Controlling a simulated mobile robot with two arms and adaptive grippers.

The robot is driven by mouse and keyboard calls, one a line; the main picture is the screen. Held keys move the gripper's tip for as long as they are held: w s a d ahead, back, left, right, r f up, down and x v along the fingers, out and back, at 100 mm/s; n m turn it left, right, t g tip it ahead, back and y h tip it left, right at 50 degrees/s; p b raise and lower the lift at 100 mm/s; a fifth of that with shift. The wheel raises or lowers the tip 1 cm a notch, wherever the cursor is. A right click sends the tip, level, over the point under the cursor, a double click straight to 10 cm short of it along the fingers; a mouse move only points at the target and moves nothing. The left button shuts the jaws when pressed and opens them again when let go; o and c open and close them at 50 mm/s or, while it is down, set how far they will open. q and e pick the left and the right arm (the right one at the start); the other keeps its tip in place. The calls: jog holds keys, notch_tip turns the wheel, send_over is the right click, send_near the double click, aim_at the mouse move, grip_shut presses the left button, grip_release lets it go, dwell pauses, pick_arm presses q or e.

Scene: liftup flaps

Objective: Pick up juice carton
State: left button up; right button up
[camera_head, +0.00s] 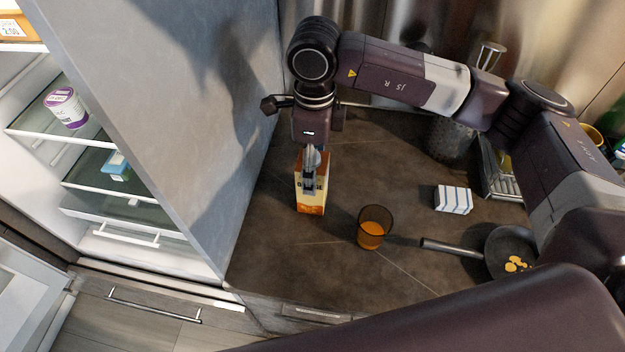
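The juice carton (312,208), white and orange, stands on the dark countertop next to the grey fridge side panel. My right arm reaches in from the right, and its gripper (311,180) points down at the carton's upper part. Grey finger parts overlap the carton in this view. The far side of the carton and part of the fingers are hidden, so I cannot tell whether they are closed on it. My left gripper is not in view.
A glass of orange juice (372,232) stands right of the carton. Farther right are a striped box (453,200), a pan (508,248) with food and a metal rack (497,172). An open fridge (85,182) with stocked shelves is at left. The counter's front middle is clear.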

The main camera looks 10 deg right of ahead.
aim_at(305, 204)
notch_tip(305, 204, down, 5)
jog(key=shift+w+a+r+p, duration=0.15)
jog(key=shift+r+p, duration=0.05)
jog(key=shift+p, duration=0.75)
jog(key=c, duration=1.5)
jog(key=shift+c, duration=0.3)
jog(key=shift+r, duration=0.2)
